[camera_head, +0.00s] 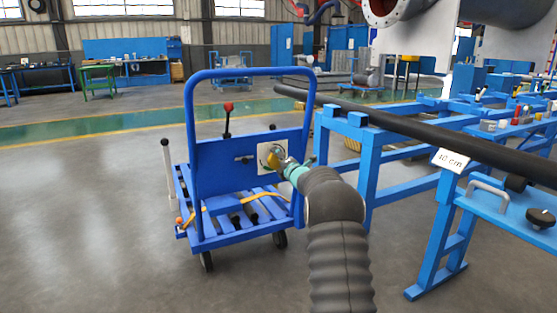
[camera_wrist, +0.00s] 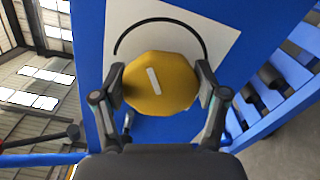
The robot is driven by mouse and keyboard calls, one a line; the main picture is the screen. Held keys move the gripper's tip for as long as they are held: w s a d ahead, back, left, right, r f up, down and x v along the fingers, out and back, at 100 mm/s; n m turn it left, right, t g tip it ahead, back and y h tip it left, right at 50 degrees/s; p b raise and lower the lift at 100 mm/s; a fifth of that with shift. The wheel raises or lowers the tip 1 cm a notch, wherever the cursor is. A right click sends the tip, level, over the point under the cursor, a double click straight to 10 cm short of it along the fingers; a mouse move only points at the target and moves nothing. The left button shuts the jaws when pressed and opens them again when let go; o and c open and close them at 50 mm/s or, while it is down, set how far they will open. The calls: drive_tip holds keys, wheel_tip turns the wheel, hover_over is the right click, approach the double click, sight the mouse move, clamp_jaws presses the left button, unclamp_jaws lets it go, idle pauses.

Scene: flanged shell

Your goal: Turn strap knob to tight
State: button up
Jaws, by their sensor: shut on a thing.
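The strap knob (camera_wrist: 172,92) is a yellow, many-sided knob with a short white mark on its face. It sits on a white plate (camera_wrist: 219,30) with a black arc printed around its upper side, on the cart's blue panel. In the head view the knob (camera_head: 272,160) is partly hidden by my arm. My gripper (camera_wrist: 162,88) is shut on the knob, with one finger at its left edge and one at its right. The white mark points up and slightly left in the wrist view. No lettering on the plate is readable.
The blue cart (camera_head: 220,150) has a red-tipped lever (camera_head: 228,107) on its panel. An orange strap (camera_head: 255,199) and dark rods lie on its slatted deck. A blue workbench with a long black pipe (camera_head: 420,138) stands close on the right. The floor at left is clear.

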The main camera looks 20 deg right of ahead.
drive_tip(key=m+p, duration=0.1)
drive_tip(key=m, duration=0.2)
drive_tip(key=shift+m, duration=0.3)
drive_tip(key=m+p, duration=0.2)
drive_tip(key=m, duration=0.2)
drive_tip(key=shift+f+m, duration=0.15)
drive_tip(key=shift+m, duration=0.15)
drive_tip(key=m+p, duration=0.1)
drive_tip(key=m, duration=0.2)
drive_tip(key=shift+f+m+p, duration=0.1)
drive_tip(key=shift+m+p, duration=0.2)
drive_tip(key=m+p, duration=0.2)
drive_tip(key=m, duration=0.2)
drive_tip(key=shift+a+m, duration=0.1)
drive_tip(key=shift+m, duration=0.2)
drive_tip(key=m+p, duration=0.1)
drive_tip(key=m, duration=0.1)
drive_tip(key=m+p, duration=0.1)
drive_tip(key=m, duration=0.1)
drive_tip(key=m+p, duration=0.1)
drive_tip(key=m, duration=0.1)
drive_tip(key=shift+a+f, duration=0.15)
drive_tip(key=shift+a, duration=0.1)
drive_tip(key=m+p, duration=0.2)
drive_tip(key=m, duration=0.3)
drive_tip(key=shift+a+m, duration=0.15)
drive_tip(key=shift+m, duration=0.25)
